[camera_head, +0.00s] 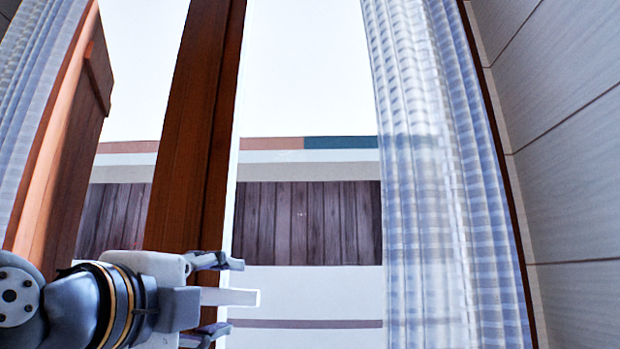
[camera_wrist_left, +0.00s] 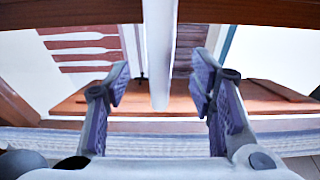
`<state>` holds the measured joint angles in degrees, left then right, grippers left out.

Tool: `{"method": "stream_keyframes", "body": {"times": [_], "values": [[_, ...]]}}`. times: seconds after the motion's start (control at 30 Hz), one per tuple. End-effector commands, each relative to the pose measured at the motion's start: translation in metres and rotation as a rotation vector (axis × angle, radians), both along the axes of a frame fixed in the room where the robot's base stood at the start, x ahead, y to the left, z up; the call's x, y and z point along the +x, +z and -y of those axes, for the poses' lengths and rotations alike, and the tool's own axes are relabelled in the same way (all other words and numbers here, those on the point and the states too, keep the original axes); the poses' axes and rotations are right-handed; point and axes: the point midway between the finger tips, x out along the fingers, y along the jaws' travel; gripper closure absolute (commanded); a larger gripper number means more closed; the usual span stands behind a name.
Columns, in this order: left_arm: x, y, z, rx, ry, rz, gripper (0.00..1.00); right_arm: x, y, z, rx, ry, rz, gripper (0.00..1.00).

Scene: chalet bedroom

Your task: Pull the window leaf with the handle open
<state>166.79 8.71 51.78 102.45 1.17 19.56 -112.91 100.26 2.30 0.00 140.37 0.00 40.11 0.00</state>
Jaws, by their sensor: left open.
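My left gripper (camera_head: 236,296) reaches in from the lower left in the head view, in front of a dark brown wooden upright of the window (camera_head: 196,120). Its fingers are apart, above and below a pale bar (camera_head: 240,297) that looks like the window handle. In the left wrist view the bar (camera_wrist_left: 160,60) runs down from the top edge between the open fingers (camera_wrist_left: 162,92); I see a gap on both sides. Where the bar joins the window is hidden. An orange-brown wooden panel (camera_head: 65,150), perhaps a window leaf, stands angled at the left. My right gripper is out of view.
A sheer checked curtain (camera_head: 430,180) hangs on the right, and another (camera_head: 35,75) at the upper left. A pale panelled wall (camera_head: 560,150) is at the far right. Outside, a building with dark planks (camera_head: 307,223) shows through the window.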

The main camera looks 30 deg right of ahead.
Motion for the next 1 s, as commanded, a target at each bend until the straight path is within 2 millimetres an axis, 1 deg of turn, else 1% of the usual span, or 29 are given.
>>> {"method": "stream_keyframes", "body": {"times": [0.1,0.13,0.17,0.2,0.27,0.3,0.33,0.37,0.53,0.7,0.8,1.0], "values": [[0.000,0.000,0.000,0.000,0.000,0.001,0.50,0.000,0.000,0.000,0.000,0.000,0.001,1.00],[0.000,0.000,0.000,0.000,0.000,0.001,0.52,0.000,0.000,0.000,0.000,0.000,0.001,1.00],[0.000,0.000,0.000,0.000,0.000,0.001,0.59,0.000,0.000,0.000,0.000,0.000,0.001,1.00],[0.000,0.000,0.000,0.000,0.000,0.001,0.68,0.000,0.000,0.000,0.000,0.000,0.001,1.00],[0.000,0.001,0.000,0.000,0.000,0.001,0.82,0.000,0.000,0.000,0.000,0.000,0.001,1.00],[0.000,0.001,0.000,0.000,0.000,0.001,0.91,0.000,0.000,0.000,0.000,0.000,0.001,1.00],[0.000,0.001,0.000,0.000,0.000,0.001,0.98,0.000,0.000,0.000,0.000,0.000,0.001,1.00],[0.000,0.001,0.000,0.000,0.000,0.001,1.00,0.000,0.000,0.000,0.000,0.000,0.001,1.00],[-0.003,0.001,-0.001,0.000,0.003,0.003,1.00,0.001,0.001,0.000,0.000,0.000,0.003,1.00],[-0.024,0.003,-0.009,-0.006,0.055,0.003,1.00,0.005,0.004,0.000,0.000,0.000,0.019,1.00],[-0.031,0.002,-0.012,-0.004,0.080,0.003,1.00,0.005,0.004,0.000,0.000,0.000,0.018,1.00],[-0.033,0.001,-0.013,0.000,0.088,0.003,1.00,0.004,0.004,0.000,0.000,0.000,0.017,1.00]]}}
